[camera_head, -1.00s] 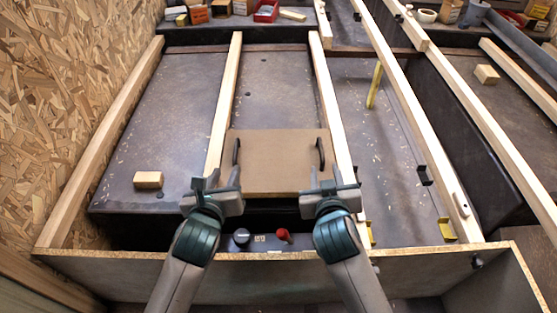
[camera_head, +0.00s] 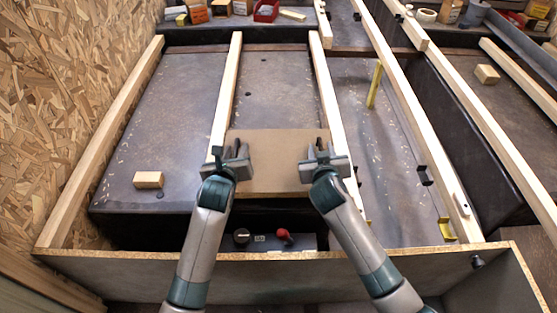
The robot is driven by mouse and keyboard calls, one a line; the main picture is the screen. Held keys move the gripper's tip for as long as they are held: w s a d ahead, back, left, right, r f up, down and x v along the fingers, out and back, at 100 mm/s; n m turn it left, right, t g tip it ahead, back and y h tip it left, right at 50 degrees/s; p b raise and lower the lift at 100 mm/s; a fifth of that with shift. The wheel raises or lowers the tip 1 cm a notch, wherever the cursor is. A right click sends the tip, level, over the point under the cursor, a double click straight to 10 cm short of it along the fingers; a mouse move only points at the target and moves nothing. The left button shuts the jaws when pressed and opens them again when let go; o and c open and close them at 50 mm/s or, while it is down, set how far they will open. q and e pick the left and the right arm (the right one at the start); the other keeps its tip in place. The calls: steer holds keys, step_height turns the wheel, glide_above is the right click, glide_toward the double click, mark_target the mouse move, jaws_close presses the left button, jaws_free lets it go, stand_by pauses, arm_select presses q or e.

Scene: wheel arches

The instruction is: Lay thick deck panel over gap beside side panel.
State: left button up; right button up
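The thick deck panel (camera_head: 277,168) is a flat brown board lying between the two middle wooden battens, overlapping their near parts. It has a dark handle near its left and right edges. My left gripper (camera_head: 231,153) is at the left handle, and my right gripper (camera_head: 318,150) is at the right handle. The grippers largely hide both handles, so I cannot tell whether the fingers have closed on them. A dark gap (camera_head: 270,215) shows in front of the panel. I cannot tell which board is the side panel; an upright chipboard-edged board (camera_head: 150,257) runs along the front.
A small wood block (camera_head: 148,180) lies on the dark arch top at left. A red knob (camera_head: 284,236) and dark knob (camera_head: 241,236) sit in the recess ahead. An OSB wall (camera_head: 60,90) bounds the left. Boxes and a red bin (camera_head: 266,10) stand at the back.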

arm_select(q)
steer(key=shift+w, duration=0.2)
arm_select(e)
steer(key=shift+w+f, duration=0.1)
steer(key=shift+w, duration=0.1)
arm_select(q)
jaws_close()
arm_select(e)
jaws_close()
arm_select(q)
steer(key=shift+f, duration=0.1)
arm_select(e)
steer(key=shift+d, duration=0.1)
stand_by(0.7)
arm_select(q)
steer(key=shift+r, duration=0.2)
arm_select(e)
steer(key=shift+r, duration=0.2)
